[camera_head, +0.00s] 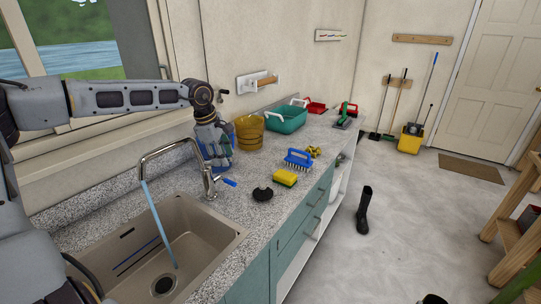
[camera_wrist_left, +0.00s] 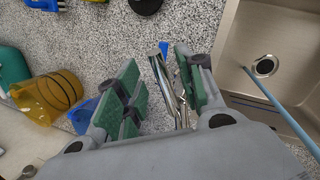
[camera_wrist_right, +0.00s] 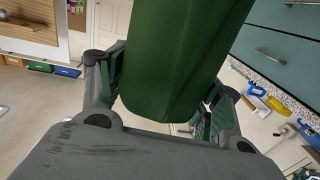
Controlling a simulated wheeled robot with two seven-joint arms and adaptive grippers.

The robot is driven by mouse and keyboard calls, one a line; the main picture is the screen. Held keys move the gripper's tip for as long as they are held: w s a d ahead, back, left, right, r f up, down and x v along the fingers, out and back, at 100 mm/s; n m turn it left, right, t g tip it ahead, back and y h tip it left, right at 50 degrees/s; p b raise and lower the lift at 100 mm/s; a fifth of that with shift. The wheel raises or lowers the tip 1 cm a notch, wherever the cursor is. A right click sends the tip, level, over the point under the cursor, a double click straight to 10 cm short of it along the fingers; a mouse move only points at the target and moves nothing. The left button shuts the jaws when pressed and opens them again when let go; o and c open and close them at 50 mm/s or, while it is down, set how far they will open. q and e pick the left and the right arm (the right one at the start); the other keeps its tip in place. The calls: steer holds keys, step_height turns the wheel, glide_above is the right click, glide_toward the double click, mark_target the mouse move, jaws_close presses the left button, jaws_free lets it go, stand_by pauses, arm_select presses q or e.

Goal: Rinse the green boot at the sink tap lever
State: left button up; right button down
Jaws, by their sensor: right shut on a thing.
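The green boot (camera_wrist_right: 180,55) fills the middle of the right wrist view. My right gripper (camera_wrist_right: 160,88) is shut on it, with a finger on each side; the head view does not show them. The chrome tap (camera_head: 165,148) stands behind the sink (camera_head: 215,235). A blue stream of water runs from its spout into the basin. The blue tap lever (camera_head: 229,182) sticks out to the right of the tap's base and shows in the left wrist view (camera_wrist_left: 164,48). My left gripper (camera_head: 214,150) is open beside the tap, with chrome tap parts between its fingers in the left wrist view.
A yellow bucket (camera_head: 249,132), a green basket (camera_head: 286,118), a blue brush (camera_head: 298,159), a yellow sponge (camera_head: 285,177) and a black plunger-like piece (camera_head: 263,193) stand on the counter. A black boot (camera_head: 364,210) stands on the floor. A wooden bench (camera_head: 515,240) is at right.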

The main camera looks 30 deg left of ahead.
arm_select(q)
steer(key=v, duration=1)
steer(key=shift+r, duration=0.25)
steer(key=shift+r, duration=0.15)
stand_by(0.5)
